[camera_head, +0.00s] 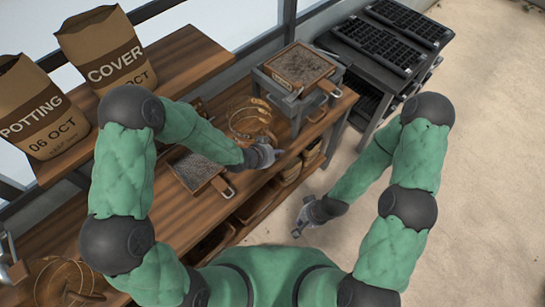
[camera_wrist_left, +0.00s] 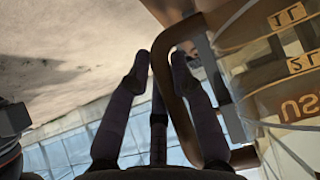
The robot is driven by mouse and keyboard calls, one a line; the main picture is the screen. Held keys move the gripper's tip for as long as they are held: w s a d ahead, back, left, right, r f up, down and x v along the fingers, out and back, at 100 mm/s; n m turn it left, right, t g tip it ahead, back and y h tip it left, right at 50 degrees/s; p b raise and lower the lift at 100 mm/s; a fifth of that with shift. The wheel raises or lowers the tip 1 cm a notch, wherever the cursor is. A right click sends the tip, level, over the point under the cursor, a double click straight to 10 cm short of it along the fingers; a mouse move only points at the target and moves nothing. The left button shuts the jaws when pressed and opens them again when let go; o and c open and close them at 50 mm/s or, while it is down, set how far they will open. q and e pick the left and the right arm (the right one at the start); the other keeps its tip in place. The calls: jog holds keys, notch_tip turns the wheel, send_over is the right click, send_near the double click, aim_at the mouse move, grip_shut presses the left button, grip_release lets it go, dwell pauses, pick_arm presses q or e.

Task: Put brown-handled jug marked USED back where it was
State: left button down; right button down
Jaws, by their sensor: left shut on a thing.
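The clear jug (camera_head: 250,118) with brown bands and a brown handle is at the bench, in front of the box-shaped stand. In the left wrist view the jug (camera_wrist_left: 280,75) shows part of a marking, "US", and litre marks. My left gripper (camera_head: 268,155) is shut on its brown handle (camera_wrist_left: 165,75), which passes between the two fingers. I cannot tell whether the jug's base touches the bench. My right gripper (camera_head: 302,220) is open and empty, low in front of the bench.
A soil-filled tray (camera_head: 182,178) lies left of the jug. A stand with a soil-filled top (camera_head: 270,72) is behind it. Another clear jug (camera_head: 42,290) is at the lower left. Paper bags (camera_head: 105,50) stand on the upper shelf. Black trays (camera_head: 375,45) are at the right.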

pick_arm(q)
jog(key=shift+w+a+f, duration=0.45)
jog(key=shift+w+f, duration=0.05)
jog(key=shift+f, duration=0.2)
jog(key=shift+w+f+b, duration=0.15)
jog(key=shift+f+b, duration=0.15)
jog(key=shift+f, duration=1.4)
jog(key=shift+f, duration=0.15)
jog(key=c, duration=1.1)
grip_release()
jog(key=shift+r, duration=0.2)
